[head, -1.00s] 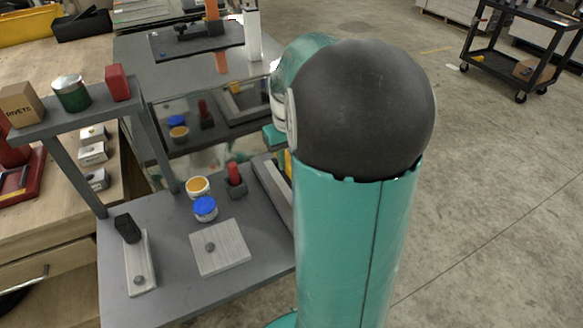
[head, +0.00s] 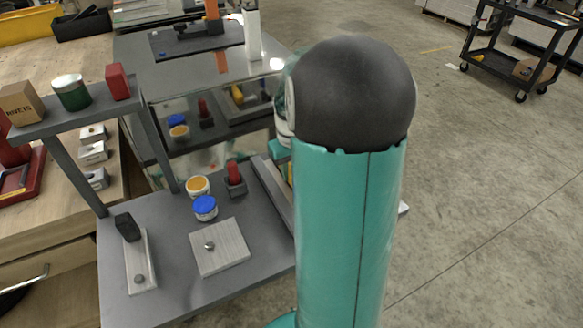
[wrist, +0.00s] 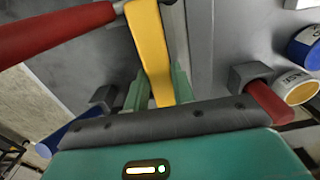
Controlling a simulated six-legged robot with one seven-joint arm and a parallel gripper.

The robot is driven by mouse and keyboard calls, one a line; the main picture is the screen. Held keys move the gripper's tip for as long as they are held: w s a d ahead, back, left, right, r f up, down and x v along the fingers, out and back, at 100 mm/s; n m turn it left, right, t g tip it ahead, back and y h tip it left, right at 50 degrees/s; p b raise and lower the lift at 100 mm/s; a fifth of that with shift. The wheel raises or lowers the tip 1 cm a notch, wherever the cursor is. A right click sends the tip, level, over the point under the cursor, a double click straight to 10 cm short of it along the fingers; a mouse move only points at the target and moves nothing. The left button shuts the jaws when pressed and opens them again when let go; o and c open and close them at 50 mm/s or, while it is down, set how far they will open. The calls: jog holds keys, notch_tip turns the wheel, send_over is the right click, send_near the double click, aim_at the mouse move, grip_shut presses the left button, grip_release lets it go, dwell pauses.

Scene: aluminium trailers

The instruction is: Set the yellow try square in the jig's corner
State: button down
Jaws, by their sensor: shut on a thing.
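The yellow try square (wrist: 150,45) shows in the wrist view as a long yellow bar. It passes between the teal fingers of my gripper (wrist: 157,85), which is shut on it. In the head view my arm hides the gripper and nearly all of the square; only a sliver of yellow (head: 290,174) shows beside the arm. A raised grey rail (head: 272,195), which looks like part of the jig, runs along the right side of the grey bench. The jig's corner is hidden behind my arm, and I cannot tell whether the square touches it.
A red-handled tool in a grey holder (head: 235,180), an orange-topped tin (head: 198,186) and a blue-lidded tin (head: 205,208) stand left of the rail. A metal plate (head: 220,247) lies nearer. A grey shelf (head: 80,118) stands at the left. A mirror-like panel stands behind.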

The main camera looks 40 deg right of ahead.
jog(key=shift+f, duration=0.15)
jog(key=c, duration=1.2)
grip_release()
jog(key=shift+o, duration=0.2)
notch_tip(320, 180, up, 13)
jog(key=s+a+r+n+t, duration=0.1)
jog(key=s+a, duration=0.4)
jog(key=a, duration=0.8)
jog(key=s+a+r+n+t, duration=0.1)
jog(key=s+a+t, duration=0.3)
jog(key=a, duration=1)
jog(key=shift+s+n+t, duration=0.3)
jog(key=shift+s+n, duration=0.3)
jog(key=shift+s, duration=0.25)
